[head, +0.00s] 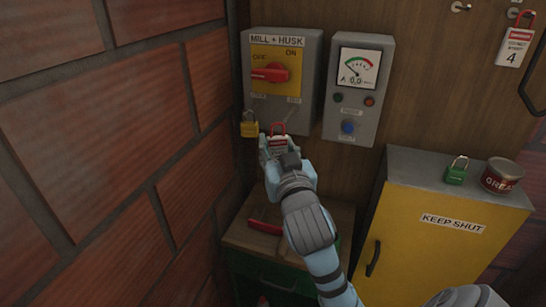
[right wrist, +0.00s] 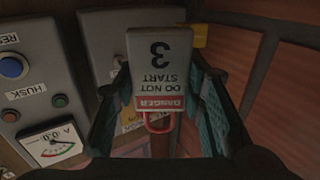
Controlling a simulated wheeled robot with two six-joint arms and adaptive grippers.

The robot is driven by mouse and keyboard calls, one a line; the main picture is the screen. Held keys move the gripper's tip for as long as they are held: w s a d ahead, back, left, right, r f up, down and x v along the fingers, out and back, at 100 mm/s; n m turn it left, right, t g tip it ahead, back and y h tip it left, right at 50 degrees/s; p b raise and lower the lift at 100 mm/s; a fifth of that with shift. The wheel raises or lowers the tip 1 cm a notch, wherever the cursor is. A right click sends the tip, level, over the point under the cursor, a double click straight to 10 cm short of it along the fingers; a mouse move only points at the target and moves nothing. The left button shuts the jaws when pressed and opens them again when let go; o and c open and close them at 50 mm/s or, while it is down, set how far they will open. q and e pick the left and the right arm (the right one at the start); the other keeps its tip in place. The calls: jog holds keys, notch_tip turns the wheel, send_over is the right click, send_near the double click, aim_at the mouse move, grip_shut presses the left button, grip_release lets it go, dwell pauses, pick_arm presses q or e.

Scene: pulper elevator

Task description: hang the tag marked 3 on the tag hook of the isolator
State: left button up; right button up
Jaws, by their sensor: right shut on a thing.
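The isolator (head: 262,108) is a grey wall box marked MILL + HUSK, with its red handle (head: 270,73) pointing at OFF. The tag marked 3 (right wrist: 157,62) is grey-white with a red DANGER band and a red loop (right wrist: 158,122); it appears upside down in the right wrist view. My right gripper (head: 279,154) is shut on the tag, just below the isolator, with the tag's red loop (head: 278,128) uppermost. The tag hook is too small to make out; I cannot tell whether the loop touches it. My left gripper is not in view.
A yellow padlock (head: 250,125) hangs at the isolator's lower left, close to the tag. The ammeter box (head: 346,125) is to the right. A tag marked 4 (head: 513,50) hangs far right. A green padlock (head: 456,172) and a tin (head: 501,176) stand on the yellow cabinet (head: 405,235). A brick wall (head: 100,130) bounds the left.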

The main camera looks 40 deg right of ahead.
jog(key=shift+w+d+f, duration=0.3)
jog(key=shift+w+d, duration=0.25)
jog(key=shift+w, duration=0.3)
jog(key=shift+w+d+b, duration=0.2)
jog(key=shift+d+b, duration=0.15)
jog(key=shift+b, duration=0.05)
jog(key=shift+w+d+b, duration=0.2)
jog(key=shift+d+b, duration=0.1)
jog(key=shift+d, duration=0.2)
jog(key=shift+w+d+b, duration=0.15)
jog(key=shift+d+b, duration=0.1)
jog(key=shift+d, duration=0.2)
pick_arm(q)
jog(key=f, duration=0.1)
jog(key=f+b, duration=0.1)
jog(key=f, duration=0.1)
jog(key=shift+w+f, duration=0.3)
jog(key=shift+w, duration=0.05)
pick_arm(e)
jog(key=shift+w+d+f, duration=0.25)
jog(key=shift+w+d, duration=0.2)
jog(key=shift+d, duration=0.1)
jog(key=shift+w+d+f, duration=0.25)
jog(key=shift+w+d, duration=0.2)
jog(key=shift+d, duration=0.1)
jog(key=o, duration=1.1)
